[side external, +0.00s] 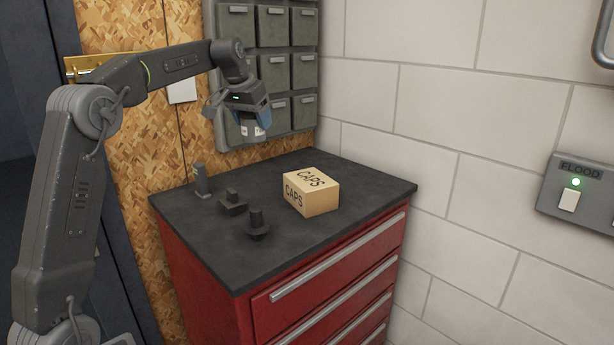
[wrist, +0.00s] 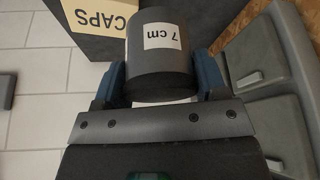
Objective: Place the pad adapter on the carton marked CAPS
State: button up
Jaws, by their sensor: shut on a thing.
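The pad adapter (wrist: 158,68), a dark grey cylinder with a white "7 cm" label, is between the blue jaws of my gripper (wrist: 160,85) in the wrist view. My gripper (side external: 256,122) is shut on it and holds it in the air above the back of the cabinet top in the side view, where the jaws hide most of it. The tan carton marked CAPS (side external: 318,199) sits on the cabinet top, lower than my gripper and to its right. A corner of the carton (wrist: 92,14) shows at the upper left of the wrist view.
The red drawer cabinet's black top (side external: 350,175) also bears three dark fittings (side external: 202,183) (side external: 232,205) (side external: 257,228) left of the carton. Grey wall bins (side external: 272,68) stand close behind my gripper. The carton's upper face is clear.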

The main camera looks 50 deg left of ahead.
jog(key=w+d+f, duration=0.2)
jog(key=d, duration=0.1)
jog(key=w+d+f, duration=0.2)
jog(key=w+d, duration=0.1)
jog(key=w+d+f, duration=0.2)
jog(key=d, duration=0.1)
jog(key=shift+w+f, duration=0.25)
jog(key=shift+w, duration=0.15)
jog(key=shift+f, duration=2)
jog(key=shift+f, duration=0.15)
jog(key=o, duration=1.3)
jog(key=shift+f, duration=0.1)
